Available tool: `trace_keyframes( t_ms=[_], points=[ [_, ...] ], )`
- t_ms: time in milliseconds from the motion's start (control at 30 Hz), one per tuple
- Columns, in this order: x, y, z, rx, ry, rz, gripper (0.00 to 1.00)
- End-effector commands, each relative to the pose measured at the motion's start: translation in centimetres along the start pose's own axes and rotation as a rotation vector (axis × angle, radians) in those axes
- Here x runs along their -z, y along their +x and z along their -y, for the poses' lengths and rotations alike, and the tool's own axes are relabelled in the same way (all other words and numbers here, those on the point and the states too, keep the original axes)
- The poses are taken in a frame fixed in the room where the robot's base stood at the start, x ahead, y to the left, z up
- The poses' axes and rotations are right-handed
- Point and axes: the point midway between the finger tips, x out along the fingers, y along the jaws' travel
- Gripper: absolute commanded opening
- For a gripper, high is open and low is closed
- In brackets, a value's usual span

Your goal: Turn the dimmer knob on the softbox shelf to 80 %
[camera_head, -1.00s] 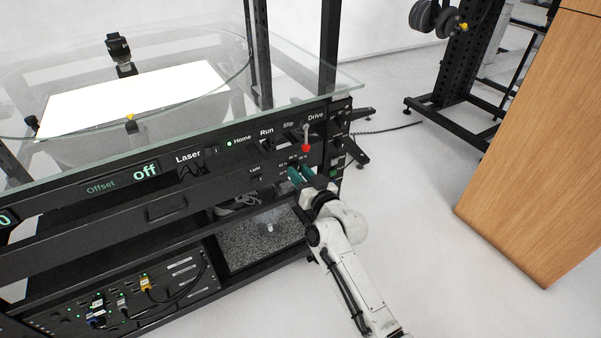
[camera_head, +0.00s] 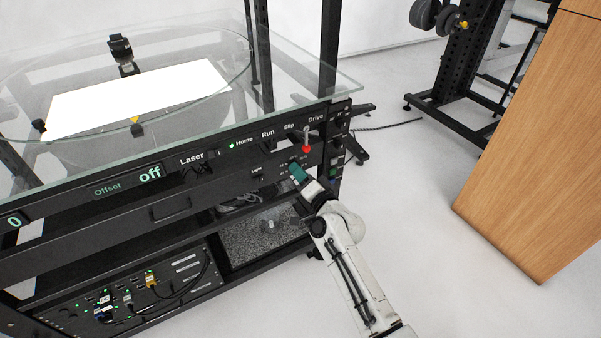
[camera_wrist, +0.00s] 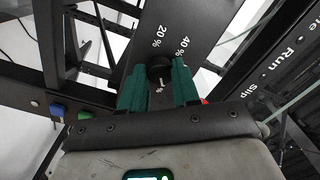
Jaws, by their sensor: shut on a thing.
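The dimmer knob (camera_wrist: 159,66) is a small black round knob on the black front panel, seen in the wrist view between my gripper's green fingers. White "20 %" and "40 %" marks show above it; other marks are hidden by my gripper. My gripper (camera_wrist: 159,88) is shut on the knob, a finger on each side. In the head view my gripper (camera_head: 298,173) is at the right part of the panel, below the Drive lever, and covers the knob. Which value the knob points to I cannot tell.
A red-tipped lever (camera_head: 306,148) stands just above my gripper, under the "Drive" label. A glass-topped rig (camera_head: 300,70) with a lit white panel (camera_head: 140,98) fills the left. A wooden cabinet (camera_head: 540,150) stands at the right. The floor between is clear.

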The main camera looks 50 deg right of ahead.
Motion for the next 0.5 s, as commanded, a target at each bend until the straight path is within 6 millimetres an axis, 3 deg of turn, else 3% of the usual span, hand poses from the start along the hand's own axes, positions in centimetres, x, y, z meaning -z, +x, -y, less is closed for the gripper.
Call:
trace_keyframes(
  t_ms=[500],
  points=[
    [-0.03, -0.01, -0.06, -0.001, 0.057, 0.000, 0.00]
  ],
)
